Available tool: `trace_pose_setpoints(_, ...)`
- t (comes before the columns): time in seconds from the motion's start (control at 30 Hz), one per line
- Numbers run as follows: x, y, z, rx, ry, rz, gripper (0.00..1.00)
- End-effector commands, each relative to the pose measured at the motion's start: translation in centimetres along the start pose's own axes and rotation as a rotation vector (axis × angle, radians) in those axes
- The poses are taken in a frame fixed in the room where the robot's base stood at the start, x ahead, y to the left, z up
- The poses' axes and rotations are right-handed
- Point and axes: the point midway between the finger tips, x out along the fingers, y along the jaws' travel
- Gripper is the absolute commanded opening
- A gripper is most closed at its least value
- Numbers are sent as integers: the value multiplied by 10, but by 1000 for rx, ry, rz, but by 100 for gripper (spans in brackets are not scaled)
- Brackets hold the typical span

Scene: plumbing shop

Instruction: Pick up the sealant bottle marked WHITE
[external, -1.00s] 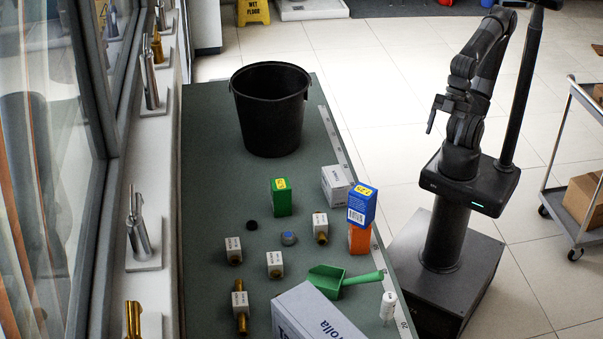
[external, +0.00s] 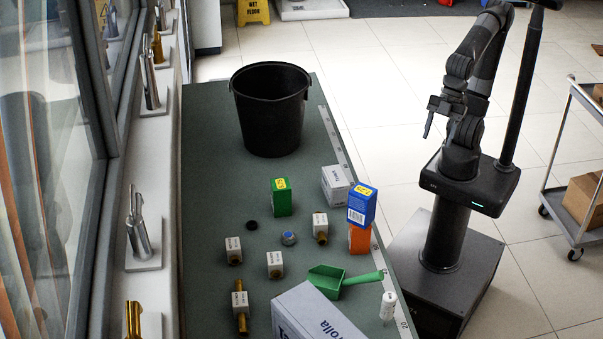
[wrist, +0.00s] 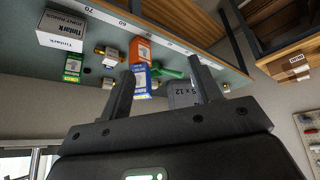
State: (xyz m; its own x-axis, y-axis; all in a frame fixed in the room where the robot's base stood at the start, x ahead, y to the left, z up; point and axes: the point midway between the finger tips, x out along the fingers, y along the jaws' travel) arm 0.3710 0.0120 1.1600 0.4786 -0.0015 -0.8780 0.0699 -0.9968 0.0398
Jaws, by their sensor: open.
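A small white bottle (external: 388,306) stands upright at the front right edge of the green-topped bench in the external view. Its label is too small to read there, and I cannot pick it out in the wrist view. My gripper (external: 430,118) is open and empty, in the air to the right of the bench, well away from the bottle. In the wrist view, my gripper (wrist: 161,88) shows two spread fingers with nothing held between them.
A black bucket (external: 270,108) stands at the bench's far end. Green (external: 282,198), blue (external: 361,205), orange (external: 359,239) and white (external: 336,185) boxes, several brass fittings and a green scoop (external: 342,280) share the bench. A large box (external: 312,314) lies left of the bottle.

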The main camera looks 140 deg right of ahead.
Motion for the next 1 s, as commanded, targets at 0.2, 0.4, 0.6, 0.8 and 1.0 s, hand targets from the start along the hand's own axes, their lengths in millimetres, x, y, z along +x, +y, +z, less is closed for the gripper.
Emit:
trace_pose_setpoints(0.2, 26, -9, -83, -72, 3, -15, 58)
trace_pose_setpoints(0.4, 62, -20, -152, -132, 12, -41, 58)
trace_pose_setpoints(0.6, 110, -32, -214, -185, 24, -77, 58)
trace_pose_setpoints(0.8, 168, -43, -268, -223, 40, -120, 58)
trace_pose_setpoints(1.0, 230, -52, -310, -246, 59, -164, 58)
